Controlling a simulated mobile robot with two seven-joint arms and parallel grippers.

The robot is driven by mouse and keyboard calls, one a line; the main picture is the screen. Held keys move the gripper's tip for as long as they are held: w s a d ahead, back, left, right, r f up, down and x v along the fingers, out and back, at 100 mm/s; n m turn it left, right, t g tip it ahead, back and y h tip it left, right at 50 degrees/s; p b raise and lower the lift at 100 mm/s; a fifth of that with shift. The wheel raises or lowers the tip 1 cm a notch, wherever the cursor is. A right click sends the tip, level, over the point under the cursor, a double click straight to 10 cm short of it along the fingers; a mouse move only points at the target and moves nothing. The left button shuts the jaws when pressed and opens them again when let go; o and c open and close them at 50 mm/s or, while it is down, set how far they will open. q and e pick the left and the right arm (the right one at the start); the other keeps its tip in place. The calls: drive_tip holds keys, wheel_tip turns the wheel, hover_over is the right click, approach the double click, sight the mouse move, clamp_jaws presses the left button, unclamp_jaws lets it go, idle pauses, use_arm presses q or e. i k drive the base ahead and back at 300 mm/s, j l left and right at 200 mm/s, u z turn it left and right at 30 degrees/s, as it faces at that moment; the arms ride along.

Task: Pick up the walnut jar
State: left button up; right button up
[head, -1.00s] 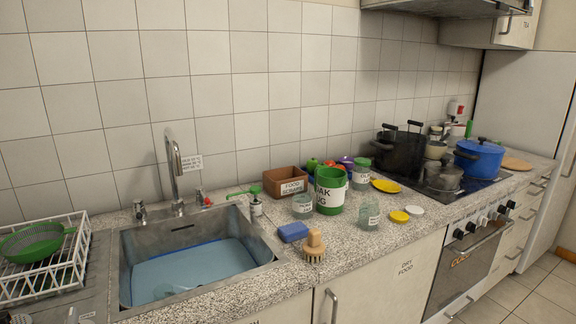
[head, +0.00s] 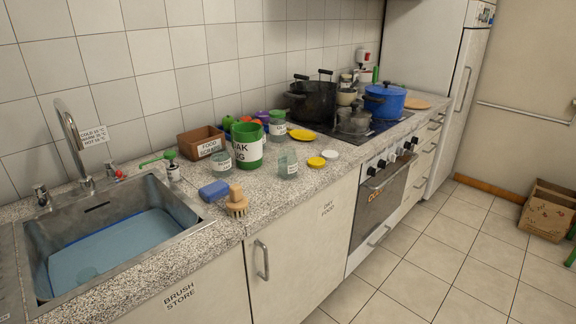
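Three clear jars with white labels stand on the speckled counter, and the labels are too small to read, so I cannot tell which is the walnut jar. One jar (head: 288,164) stands near the counter's front edge, with no lid on it. Another jar (head: 220,162) stands left of the green tub, in front of the brown box. A third jar (head: 277,129) with a green top stands behind and right of the tub. Neither of my grippers is in view.
A green tub (head: 247,148), brown food scraps box (head: 199,143), blue sponge (head: 214,191) and wooden brush (head: 237,203) surround the jars. Yellow (head: 316,162) and white (head: 331,155) lids lie right. The sink (head: 32,249) is left; pots stand on the hob.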

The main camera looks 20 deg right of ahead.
sight(287, 160)
drive_tip(key=i+l, duration=0.15)
drive_tip(key=l, duration=0.25)
drive_tip(key=i+l, duration=0.15)
drive_tip(key=l, duration=0.25)
drive_tip(key=i+l, duration=0.15)
drive_tip(key=l, duration=0.25)
drive_tip(key=i+l, duration=0.1)
drive_tip(key=l, duration=0.25)
drive_tip(key=i+l, duration=0.15)
drive_tip(key=l, duration=0.25)
drive_tip(key=z, duration=0.05)
